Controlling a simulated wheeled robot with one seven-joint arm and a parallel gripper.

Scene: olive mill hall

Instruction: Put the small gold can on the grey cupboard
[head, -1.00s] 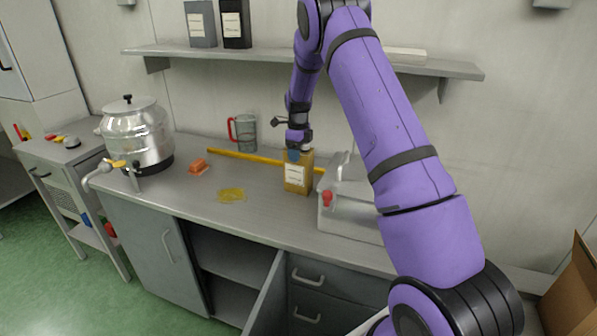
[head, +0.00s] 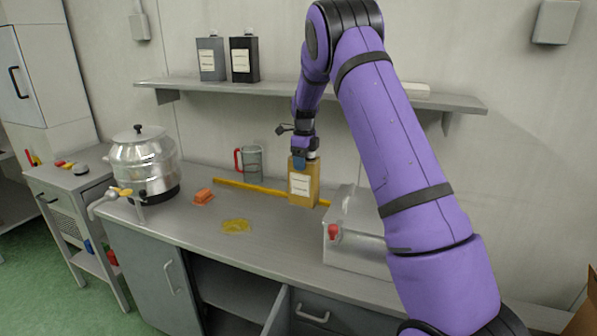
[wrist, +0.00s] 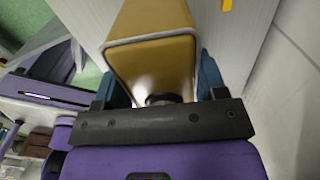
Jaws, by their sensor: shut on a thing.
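The small gold can (head: 303,186), with a white label, is upright in my gripper (head: 304,161), just above the grey worktop. My gripper is shut on its top end from above. In the wrist view the gold can (wrist: 152,60) fills the space between the blue fingertips of my gripper (wrist: 160,82). A low grey cupboard (head: 62,205) with a drawer and an open shelf stands at the far left, beyond the worktop's end. Its top carries a few small items.
A wall shelf (head: 300,93) with two dark cans runs above.

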